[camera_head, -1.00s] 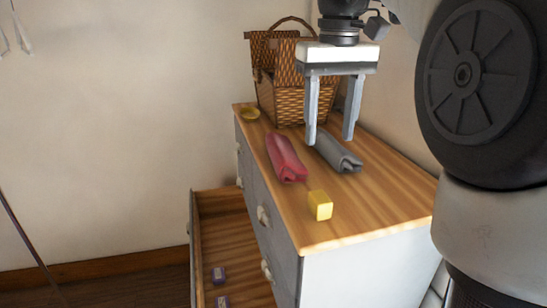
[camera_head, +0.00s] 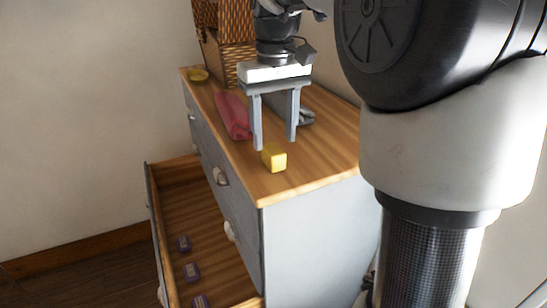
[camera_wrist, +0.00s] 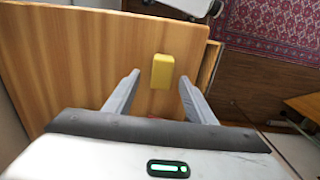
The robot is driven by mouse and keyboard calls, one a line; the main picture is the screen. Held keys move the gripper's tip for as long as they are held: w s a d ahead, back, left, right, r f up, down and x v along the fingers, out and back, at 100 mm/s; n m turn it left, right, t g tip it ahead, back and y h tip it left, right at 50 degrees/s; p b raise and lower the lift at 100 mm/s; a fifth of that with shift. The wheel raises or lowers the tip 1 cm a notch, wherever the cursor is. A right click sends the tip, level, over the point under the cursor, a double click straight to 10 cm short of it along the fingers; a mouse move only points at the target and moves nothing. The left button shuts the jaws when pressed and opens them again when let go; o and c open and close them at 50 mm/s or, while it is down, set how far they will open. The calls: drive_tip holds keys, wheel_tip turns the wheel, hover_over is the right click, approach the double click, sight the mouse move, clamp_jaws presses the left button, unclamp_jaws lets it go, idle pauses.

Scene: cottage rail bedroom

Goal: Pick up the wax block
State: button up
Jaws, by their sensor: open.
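The wax block is a small yellow block (camera_head: 274,159) on the wooden top of the dresser (camera_head: 315,166), near its front edge. My gripper (camera_head: 276,146) is open and empty, pointing down just above the block in the head view. The exact height of the fingertips above the top cannot be told.
A red rolled cloth (camera_head: 233,114) and a partly hidden grey one (camera_head: 306,118) lie behind the block. An open drawer (camera_head: 205,236) with several purple items juts left. The dresser top's near right is clear.

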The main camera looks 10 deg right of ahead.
sight(274, 148)
wheel_tip(274, 148, down, 5)
drive_tip(key=shift+s+a+r, duration=0.1)
drive_tip(key=shift+a+r, duration=0.05)
drive_tip(key=c, duration=1.3)
drive_tip(key=shift+o, duration=0.2)
wheel_tip(274, 148, up, 10)
drive_tip(key=shift+r+p, duration=0.1)
drive_tip(key=shift+p, duration=0.25)
drive_tip(key=o, duration=0.5)
drive_tip(key=shift+c, duration=1.3)
